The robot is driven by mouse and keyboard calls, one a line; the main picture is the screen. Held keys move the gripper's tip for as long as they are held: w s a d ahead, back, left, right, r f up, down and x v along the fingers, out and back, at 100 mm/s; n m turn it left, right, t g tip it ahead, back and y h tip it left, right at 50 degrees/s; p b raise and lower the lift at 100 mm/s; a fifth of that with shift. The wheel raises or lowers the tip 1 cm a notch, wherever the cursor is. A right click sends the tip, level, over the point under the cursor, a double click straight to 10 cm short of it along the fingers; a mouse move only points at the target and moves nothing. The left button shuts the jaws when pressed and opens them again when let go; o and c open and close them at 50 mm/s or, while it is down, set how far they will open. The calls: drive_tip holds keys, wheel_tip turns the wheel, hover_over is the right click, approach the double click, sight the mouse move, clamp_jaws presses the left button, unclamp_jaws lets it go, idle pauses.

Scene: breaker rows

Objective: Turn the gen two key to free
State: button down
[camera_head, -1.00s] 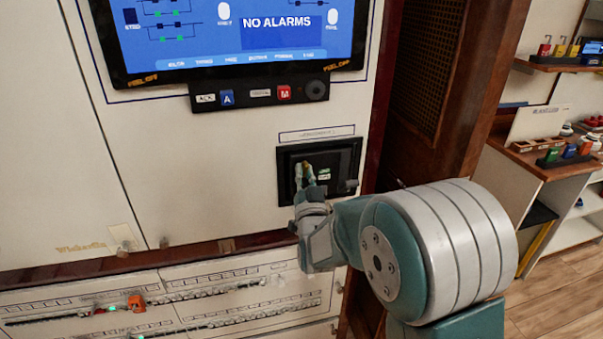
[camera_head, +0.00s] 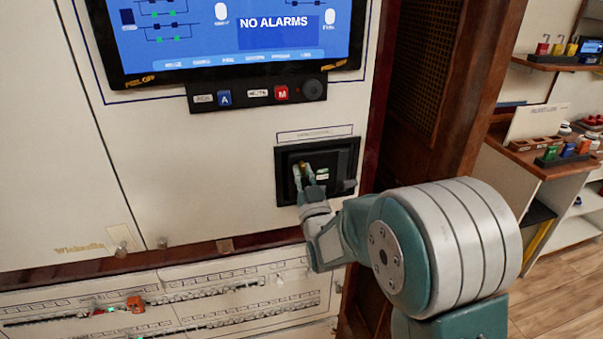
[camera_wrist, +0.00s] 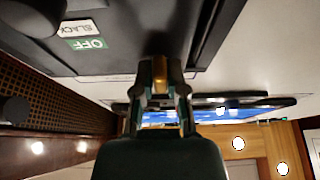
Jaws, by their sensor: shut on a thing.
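My gripper (camera_head: 306,176) is at the black recessed panel (camera_head: 346,183) on the white cabinet, below the screen. In the wrist view my gripper (camera_wrist: 160,92) has its fingers shut on a brass-coloured key (camera_wrist: 160,69) at the panel face. In the head view the key is mostly hidden by the fingers. I cannot read a gen two or free mark.
A screen (camera_head: 240,30) reading NO ALARMS hangs above, with a button strip (camera_head: 258,94) under it. Breaker rows (camera_head: 170,310) run along the bottom left. A brown wooden post (camera_head: 430,90) stands to the right, with shelves (camera_head: 550,160) beyond it.

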drive_tip(key=c, duration=0.7)
unclamp_jaws()
drive_tip(key=shift+d, duration=0.1)
drive_tip(key=v, duration=1.2)
drive_tip(key=shift+w, duration=0.1)
